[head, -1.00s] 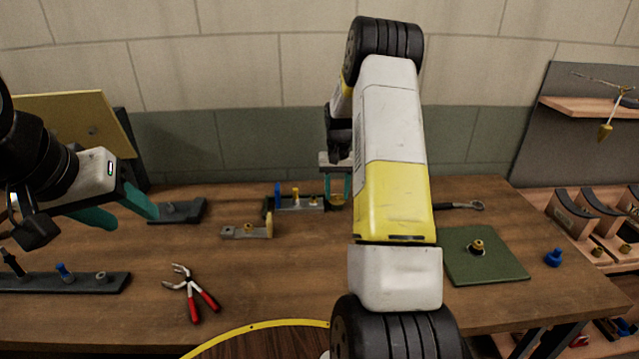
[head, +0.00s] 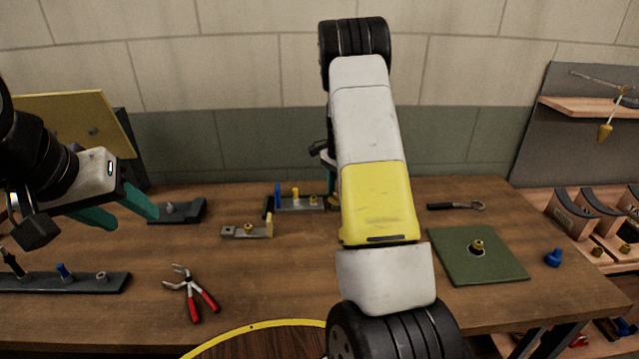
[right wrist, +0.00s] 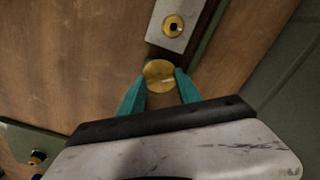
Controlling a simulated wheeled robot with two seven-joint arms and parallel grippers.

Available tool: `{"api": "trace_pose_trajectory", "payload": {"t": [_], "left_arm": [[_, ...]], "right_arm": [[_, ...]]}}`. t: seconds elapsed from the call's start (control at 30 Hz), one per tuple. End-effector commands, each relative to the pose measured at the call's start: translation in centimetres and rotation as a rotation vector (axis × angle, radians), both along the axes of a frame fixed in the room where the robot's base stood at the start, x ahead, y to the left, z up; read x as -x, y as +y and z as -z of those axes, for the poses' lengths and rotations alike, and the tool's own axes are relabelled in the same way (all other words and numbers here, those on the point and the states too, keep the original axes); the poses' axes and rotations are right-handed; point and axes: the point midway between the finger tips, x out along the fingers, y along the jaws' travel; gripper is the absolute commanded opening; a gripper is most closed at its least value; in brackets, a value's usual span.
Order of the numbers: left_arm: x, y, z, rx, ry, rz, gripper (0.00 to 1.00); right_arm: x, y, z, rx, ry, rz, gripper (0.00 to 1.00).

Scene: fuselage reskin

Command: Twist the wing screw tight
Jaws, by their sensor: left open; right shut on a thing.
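My right gripper shows best in the right wrist view (right wrist: 160,88), its teal fingers shut on a round brass piece (right wrist: 159,75), which looks like the wing screw's head. The piece is seen from above; whatever is below it is hidden. It is close to the end of a pale block (right wrist: 188,12) with a brass ring and dark hole. In the head view my right arm hides most of this gripper; only a teal sliver (head: 331,183) shows beside the rack (head: 297,207). My left gripper (head: 128,212) is open and empty over the left of the table.
The rack holds a blue and a yellow peg. A small bracket (head: 240,232) is in front of it. Pliers (head: 191,292) lie nearer, and a dark strip (head: 90,285) is at left. A green mat (head: 475,265) with a brass fitting and a blue knob (head: 553,257) are at right.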

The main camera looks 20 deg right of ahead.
Motion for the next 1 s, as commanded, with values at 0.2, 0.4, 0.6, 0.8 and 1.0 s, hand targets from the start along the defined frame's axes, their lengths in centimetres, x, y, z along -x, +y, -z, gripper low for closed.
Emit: {"api": "trace_pose_trajectory", "payload": {"t": [0.2,0.4,0.6,0.8,1.0], "left_arm": [[0.00,0.00,0.00,0.000,0.000,0.000,0.49],[0.00,0.00,0.00,0.000,0.000,0.000,0.49],[0.00,0.00,0.00,0.000,0.000,0.000,0.49],[0.00,0.00,0.00,0.000,0.000,0.000,0.49],[0.00,0.00,0.00,0.000,0.000,0.000,0.49]], "right_arm": [[-0.12,0.01,-0.08,0.002,-0.004,0.201,0.00],[-0.13,0.03,-0.04,0.001,-0.004,0.363,0.00],[-0.12,0.00,-0.04,0.001,-0.004,0.486,0.00],[-0.12,0.02,-0.06,0.000,-0.003,0.560,0.00],[-0.11,0.01,-0.06,0.000,-0.003,0.590,0.00]]}}
